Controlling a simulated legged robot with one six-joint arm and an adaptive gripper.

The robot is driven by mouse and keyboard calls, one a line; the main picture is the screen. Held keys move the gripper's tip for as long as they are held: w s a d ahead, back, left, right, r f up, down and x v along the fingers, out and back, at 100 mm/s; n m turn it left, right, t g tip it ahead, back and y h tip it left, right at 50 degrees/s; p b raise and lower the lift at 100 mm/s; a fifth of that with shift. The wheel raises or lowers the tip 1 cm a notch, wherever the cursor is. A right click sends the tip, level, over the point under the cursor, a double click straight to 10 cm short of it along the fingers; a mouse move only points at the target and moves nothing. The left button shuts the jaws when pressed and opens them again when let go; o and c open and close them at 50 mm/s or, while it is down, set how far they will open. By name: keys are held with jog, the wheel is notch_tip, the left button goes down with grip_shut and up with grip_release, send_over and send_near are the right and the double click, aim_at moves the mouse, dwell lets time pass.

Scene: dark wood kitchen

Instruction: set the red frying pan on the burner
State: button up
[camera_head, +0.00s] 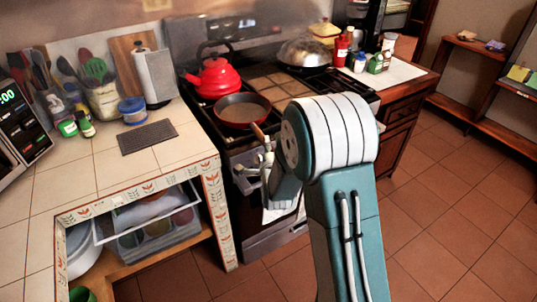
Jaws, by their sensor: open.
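My gripper (262,155) is at the stove's front, close to the handle's end. The fingers are small and partly hidden by my arm, and I cannot tell whether they touch the handle. The burner under the pan is hidden by it.
The red kettle (215,77) stands just behind the pan. A lidded silver pan (304,55) is at the back right of the stove. A tiled counter (75,172) with jars and utensils lies left. Bottles (375,63) stand on the right counter. The floor at right is clear.

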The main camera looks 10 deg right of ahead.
jog(key=s+r+n+g, duration=0.4)
jog(key=s+n, duration=0.2)
jog(key=s, duration=0.6)
jog(key=s+r+n+g+y, duration=0.1)
jog(key=s+r+n+g, duration=0.3)
jog(key=s, duration=0.8)
jog(key=s+r+n+g, duration=0.4)
jog(key=s+n, duration=0.4)
jog(key=s, duration=0.4)
jog(key=shift+r+n+y, duration=0.4)
jog(key=shift+r, duration=0.3)
